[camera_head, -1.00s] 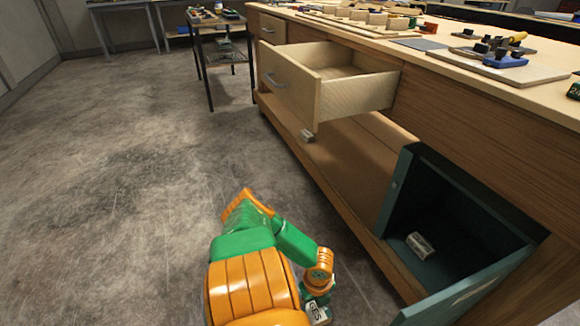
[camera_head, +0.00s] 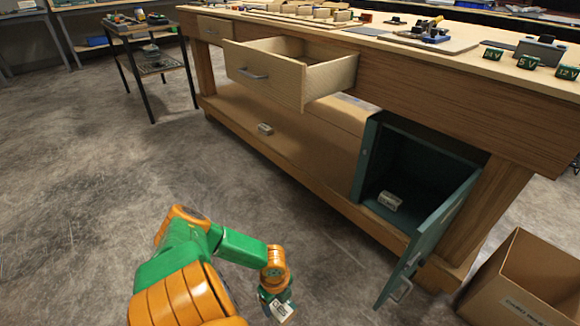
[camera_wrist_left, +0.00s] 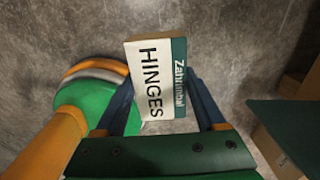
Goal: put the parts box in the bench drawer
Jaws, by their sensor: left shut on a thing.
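My left gripper (camera_head: 276,296) is shut on a small white and teal box (camera_head: 281,311) and holds it low over the floor, in front of the bench. In the left wrist view the box (camera_wrist_left: 156,85) reads "HINGES" and sits between the two fingers of the left gripper (camera_wrist_left: 160,92). The bench drawer (camera_head: 285,85) is pulled open under the bench top, beyond and above the gripper. What I see of its inside looks empty; the front panel hides part of it. My right gripper is not in view.
Another small box (camera_head: 265,129) lies on the bench's lower shelf, and one (camera_head: 389,201) in the teal cabinet. The cabinet door (camera_head: 430,238) stands open, right of my gripper. A cardboard box (camera_head: 520,285) is at lower right. Floor before the drawer is clear.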

